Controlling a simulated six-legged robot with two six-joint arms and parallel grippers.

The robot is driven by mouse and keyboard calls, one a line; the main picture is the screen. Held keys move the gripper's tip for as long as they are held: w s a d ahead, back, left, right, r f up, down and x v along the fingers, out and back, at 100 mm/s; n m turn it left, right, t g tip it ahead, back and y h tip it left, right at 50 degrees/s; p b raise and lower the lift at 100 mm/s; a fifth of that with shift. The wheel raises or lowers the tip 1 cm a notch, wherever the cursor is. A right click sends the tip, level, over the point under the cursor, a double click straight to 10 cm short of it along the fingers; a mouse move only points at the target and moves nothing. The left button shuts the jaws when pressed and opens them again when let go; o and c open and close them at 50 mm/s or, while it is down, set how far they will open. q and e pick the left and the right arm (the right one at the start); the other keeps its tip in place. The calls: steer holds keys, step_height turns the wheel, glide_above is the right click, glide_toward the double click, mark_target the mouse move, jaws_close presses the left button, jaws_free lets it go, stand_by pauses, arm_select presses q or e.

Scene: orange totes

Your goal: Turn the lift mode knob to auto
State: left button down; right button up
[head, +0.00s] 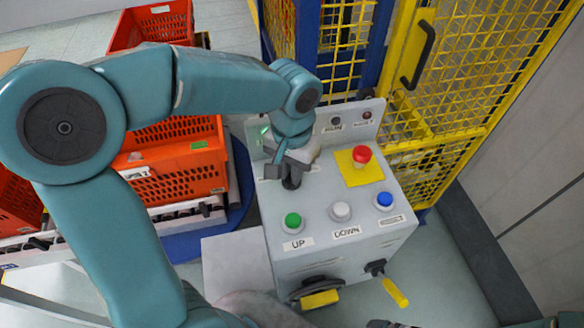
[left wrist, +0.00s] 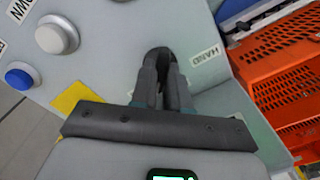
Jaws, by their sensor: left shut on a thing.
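The grey control box (head: 335,262) stands in the middle of the head view. Its black lift mode knob (head: 291,184) is at the left of the sloped top, mostly hidden by my left gripper (head: 287,168). In the left wrist view, the fingers of my left gripper (left wrist: 160,75) are closed around the black knob (left wrist: 158,52). A HAND label (left wrist: 207,57) lies beside the knob there. I cannot read which setting the knob points to.
A red emergency button (head: 361,154) sits on a yellow plate near the knob. Green (head: 292,220), white (head: 341,211) and blue (head: 384,199) buttons line the front. Orange totes (head: 172,170) stand left. A yellow mesh fence (head: 437,95) stands behind.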

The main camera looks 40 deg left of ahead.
arm_select(q)
steer(key=shift+r, duration=0.15)
stand_by(0.4)
steer(key=c, duration=1.2)
jaws_free()
steer(key=shift+o, duration=0.4)
steer(key=shift+s, duration=0.15)
steer(key=shift+w+r, duration=0.2)
steer(key=shift+r, duration=0.15)
step_height(320, 180, up, 16)
steer(key=shift+s+f+p, duration=0.15)
steer(key=shift+f+p, duration=0.05)
steer(key=shift+p, duration=0.2)
steer(key=shift+s, duration=0.1)
